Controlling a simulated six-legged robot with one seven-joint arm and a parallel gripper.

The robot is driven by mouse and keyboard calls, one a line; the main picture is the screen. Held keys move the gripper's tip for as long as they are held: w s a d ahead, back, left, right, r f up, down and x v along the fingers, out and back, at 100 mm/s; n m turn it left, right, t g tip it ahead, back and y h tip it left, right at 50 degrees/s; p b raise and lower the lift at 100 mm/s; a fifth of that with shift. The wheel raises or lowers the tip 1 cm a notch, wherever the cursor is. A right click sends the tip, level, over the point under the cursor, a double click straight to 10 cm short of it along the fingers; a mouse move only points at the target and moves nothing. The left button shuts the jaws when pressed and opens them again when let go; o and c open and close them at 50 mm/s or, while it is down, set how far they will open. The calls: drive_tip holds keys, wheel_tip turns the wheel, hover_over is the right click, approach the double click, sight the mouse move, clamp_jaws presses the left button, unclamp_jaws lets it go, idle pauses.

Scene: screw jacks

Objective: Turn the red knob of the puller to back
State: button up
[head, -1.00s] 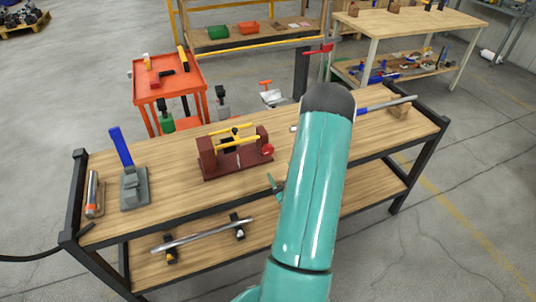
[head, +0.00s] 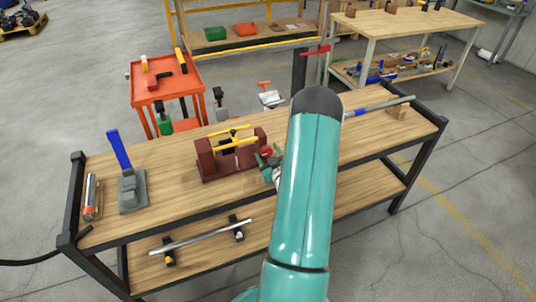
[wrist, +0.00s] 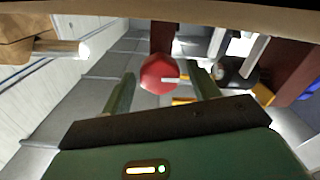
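The puller (head: 210,165) is a dark red frame with yellow bars, standing on the wooden workbench. Its red knob (head: 265,152) is at the right end. In the wrist view the round red knob (wrist: 158,75) has a white line on its face, running from about its middle toward the right. My gripper (wrist: 161,72) is open, with one green finger on each side of the knob and visible gaps between. In the head view my gripper (head: 268,164) is just right of the puller, at the knob, partly hidden behind my arm.
A long bar (head: 380,107) lies on the right. The bench's lower shelf holds a metal rod (head: 200,237). An orange cart (head: 168,90) stands behind.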

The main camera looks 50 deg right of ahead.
drive_tip(key=c, duration=0.8)
drive_tip(key=shift+n, duration=0.3)
drive_tip(key=n, duration=0.3)
drive_tip(key=shift+a+n, duration=0.15)
drive_tip(key=shift+n, duration=0.15)
drive_tip(key=n, duration=0.3)
drive_tip(key=shift+f, duration=0.1)
drive_tip(key=n, duration=0.4)
drive_tip(key=shift+n, duration=1.5)
drive_tip(key=shift+s, duration=0.1)
